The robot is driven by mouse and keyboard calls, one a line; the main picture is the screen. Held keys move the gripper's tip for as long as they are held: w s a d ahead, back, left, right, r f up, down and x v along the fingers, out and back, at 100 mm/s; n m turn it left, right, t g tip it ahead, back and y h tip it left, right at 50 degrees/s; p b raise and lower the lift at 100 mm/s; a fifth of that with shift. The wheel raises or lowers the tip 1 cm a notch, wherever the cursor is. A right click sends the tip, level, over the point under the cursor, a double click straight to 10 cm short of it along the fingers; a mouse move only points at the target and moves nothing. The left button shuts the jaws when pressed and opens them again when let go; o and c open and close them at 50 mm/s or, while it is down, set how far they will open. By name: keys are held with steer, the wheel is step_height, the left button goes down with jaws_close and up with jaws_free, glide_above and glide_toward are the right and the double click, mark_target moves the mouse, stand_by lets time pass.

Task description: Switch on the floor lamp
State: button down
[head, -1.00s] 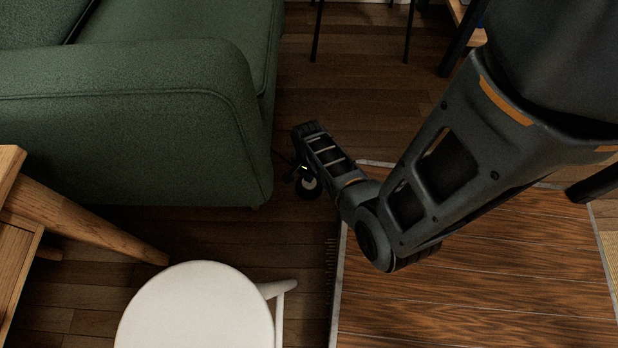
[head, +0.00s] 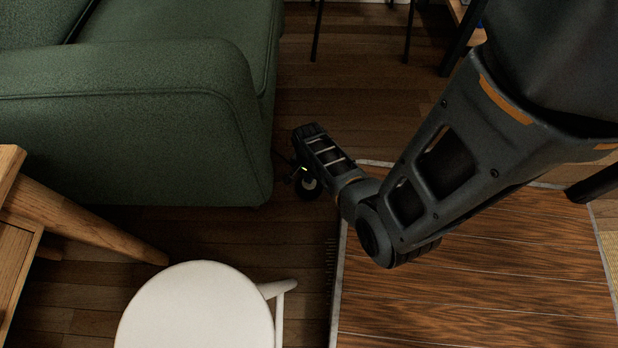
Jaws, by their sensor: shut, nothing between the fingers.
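I cannot make out the floor lamp or its switch in the head view. My arm reaches in from the upper right, bends at a dark joint, and ends low beside the front corner of the green sofa. My gripper (head: 291,177) is a small dark shape there, next to a round dark part with a pale disc and a small green light. It is shut and empty. Its fingertips are hard to see against the dark floor, and I cannot tell whether they touch anything.
The green sofa (head: 130,120) fills the upper left. A white round stool (head: 195,310) stands at the bottom, with wooden furniture (head: 85,225) at the left. A brown wood-grain mat (head: 480,300) lies at the lower right. Bare floor (head: 345,85) shows right of the sofa.

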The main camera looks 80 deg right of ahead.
steer(key=shift+f, duration=0.65)
step_height(320, 180, up, 8)
steer(key=p, duration=0.8)
steer(key=shift+w+a, duration=0.1)
stand_by(0.7)
